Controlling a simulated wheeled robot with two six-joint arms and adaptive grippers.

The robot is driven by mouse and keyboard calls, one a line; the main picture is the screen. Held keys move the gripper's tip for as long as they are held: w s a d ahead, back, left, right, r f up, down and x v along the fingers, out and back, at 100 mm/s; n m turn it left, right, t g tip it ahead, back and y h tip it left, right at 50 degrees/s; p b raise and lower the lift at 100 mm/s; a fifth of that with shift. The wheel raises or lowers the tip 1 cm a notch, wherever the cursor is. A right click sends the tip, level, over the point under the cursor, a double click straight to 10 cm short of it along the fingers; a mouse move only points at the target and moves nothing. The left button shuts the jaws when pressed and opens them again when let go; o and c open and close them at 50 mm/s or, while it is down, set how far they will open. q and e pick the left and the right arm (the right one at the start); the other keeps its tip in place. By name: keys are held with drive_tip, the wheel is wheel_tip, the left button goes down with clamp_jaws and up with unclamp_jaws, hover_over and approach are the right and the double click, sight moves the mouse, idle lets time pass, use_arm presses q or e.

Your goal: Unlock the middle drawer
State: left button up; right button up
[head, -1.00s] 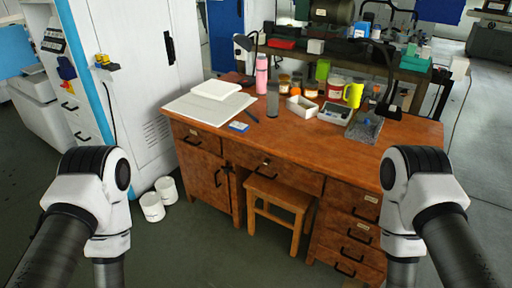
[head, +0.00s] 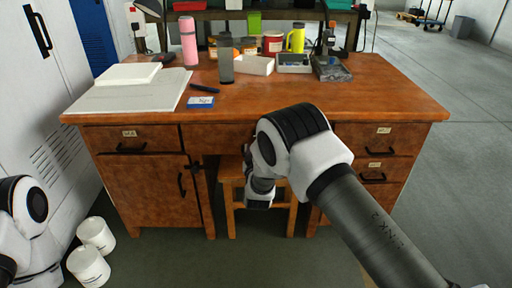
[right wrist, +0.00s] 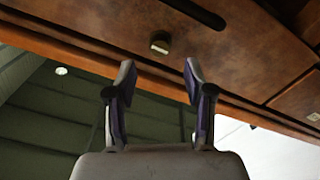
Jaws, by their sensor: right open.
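The middle drawer (head: 218,138) of the brown wooden desk shows only in part in the head view, as my right arm covers most of its front. In the right wrist view the drawer front (right wrist: 105,22) fills the top, with a dark handle (right wrist: 196,13) and a small metallic lock piece or key (right wrist: 160,42) below it. My right gripper (right wrist: 159,72) is open and empty. Its two fingers point at the drawer, one either side of the lock piece in the picture, apparently short of it. My left gripper is out of view; only the left arm shows.
The desk top (head: 385,100) holds papers, a pink bottle (head: 188,42), cups and jars. A stool (head: 282,218) stands under the drawer. A dark fitting (head: 194,168) sits on the left cabinet door. White buckets (head: 95,236) stand on the floor at left.

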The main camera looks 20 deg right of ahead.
drive_tip(key=b+x, duration=0.1)
drive_tip(key=x, duration=0.4)
drive_tip(key=shift+w+f, duration=0.1)
drive_tip(key=shift+w, duration=0.15)
clamp_jaws()
drive_tip(key=n, duration=0.4)
drive_tip(key=shift+s+d+n, duration=0.1)
drive_tip(key=shift+n, duration=0.2)
drive_tip(key=n, duration=0.9)
drive_tip(key=shift+p, duration=0.3)
drive_tip(key=shift+n, duration=2.2)
